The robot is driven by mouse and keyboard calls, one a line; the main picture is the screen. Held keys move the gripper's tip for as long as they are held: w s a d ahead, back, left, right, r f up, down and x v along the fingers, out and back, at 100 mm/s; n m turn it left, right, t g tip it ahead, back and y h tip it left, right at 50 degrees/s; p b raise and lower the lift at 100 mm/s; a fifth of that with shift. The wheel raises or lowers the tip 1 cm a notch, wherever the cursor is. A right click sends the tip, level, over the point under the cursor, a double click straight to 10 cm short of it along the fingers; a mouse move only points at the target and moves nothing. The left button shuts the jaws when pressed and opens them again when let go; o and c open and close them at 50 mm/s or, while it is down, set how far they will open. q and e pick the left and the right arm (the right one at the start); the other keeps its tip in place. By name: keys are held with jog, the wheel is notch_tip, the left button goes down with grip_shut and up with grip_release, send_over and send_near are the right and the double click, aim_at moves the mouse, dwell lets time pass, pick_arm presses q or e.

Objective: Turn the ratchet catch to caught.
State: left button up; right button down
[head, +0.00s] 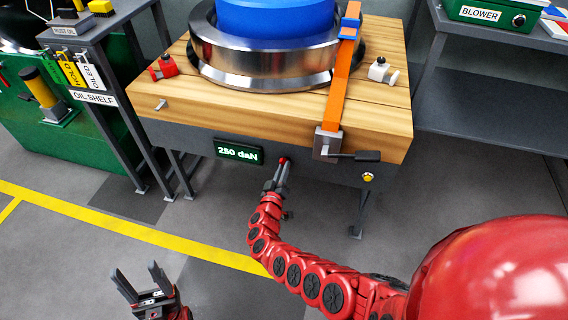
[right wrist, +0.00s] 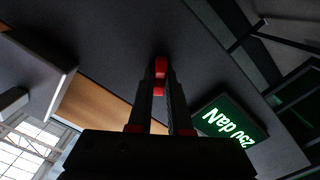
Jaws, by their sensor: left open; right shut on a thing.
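A small red piece (head: 284,160), probably the ratchet catch, sits on the dark front panel right of the green display. My right gripper (head: 279,173) reaches it from below and is shut on it. In the right wrist view the red piece (right wrist: 160,66) shows between the fingertips; which position it is in cannot be told. The grey ratchet block (head: 327,145), with a dark handle (head: 365,156) pointing right, hangs at the bench front on the orange strap (head: 341,85). My left gripper (head: 140,281) is open and empty over the floor.
The display (head: 239,151) reads 250 daN. A steel wheel (head: 270,61) with a blue top sits on the wooden bench top (head: 200,108). A yellow button (head: 367,177) is on the panel's right. The oil shelf (head: 110,60) stands left, a dark table (head: 490,90) right.

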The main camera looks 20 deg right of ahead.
jog(key=n, duration=0.2)
jog(key=shift+n, duration=0.3)
jog(key=shift+n, duration=2.2)
